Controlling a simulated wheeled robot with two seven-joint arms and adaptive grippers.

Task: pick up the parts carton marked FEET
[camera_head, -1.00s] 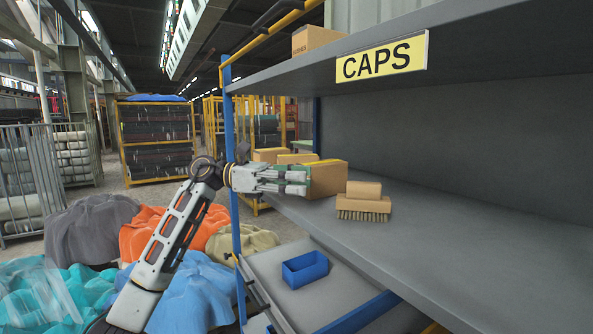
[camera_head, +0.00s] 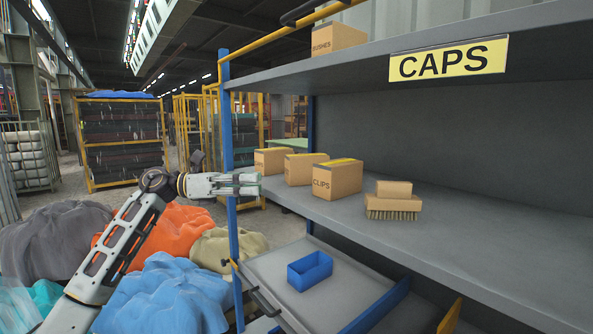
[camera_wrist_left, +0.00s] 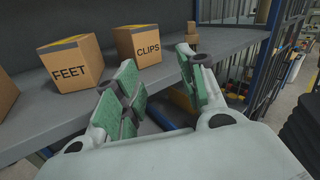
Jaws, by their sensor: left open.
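The carton marked FEET (camera_wrist_left: 72,63) is a brown box with a yellow top strip, standing upright on the grey shelf in the left wrist view. In the head view it is the middle box (camera_head: 305,169) of the row, its word too small to read. The CLIPS carton (camera_head: 337,179) stands to its right and also shows in the left wrist view (camera_wrist_left: 138,42). My left gripper (camera_head: 250,184) is open and empty, in front of the row's left part at the shelf edge. It touches no carton. My right gripper is out of view.
Another carton (camera_head: 272,161) stands left of the FEET one. A wooden brush (camera_head: 394,207) with a small block on it lies right of CLIPS. A blue upright post (camera_head: 229,150) stands at the shelf's left end, near my gripper. The shelf is clear further right.

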